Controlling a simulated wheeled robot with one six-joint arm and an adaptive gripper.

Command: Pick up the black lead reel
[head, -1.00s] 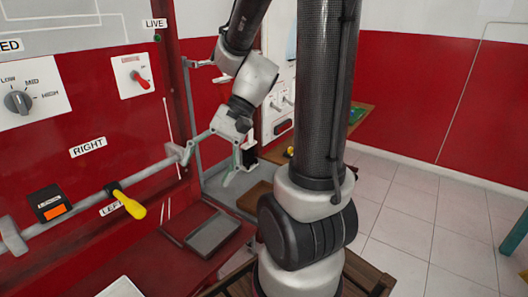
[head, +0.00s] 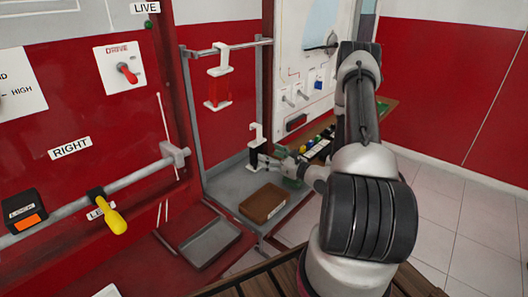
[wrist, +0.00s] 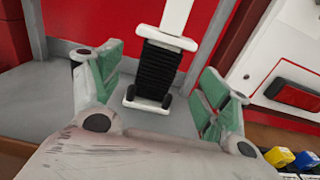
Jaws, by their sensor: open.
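The black lead reel (wrist: 158,72) stands upright on the grey shelf, with black ridged windings between white end pieces and a white post rising from its top. It also shows in the head view (head: 256,157), low inside the grey frame. My gripper (wrist: 157,78) is open, its green-padded fingers to the left and right of the reel in the wrist view, with gaps on both sides. In the head view, my gripper (head: 277,162) is just right of the reel, low over the shelf. I cannot tell how far the reel lies between the fingers.
A red reel (head: 217,88) hangs from the rail above. A brown box (head: 263,203) sits on the grey shelf (head: 231,182) in front. Yellow and blue pieces (wrist: 291,158) lie to the right. A red wall panel stands behind the reel.

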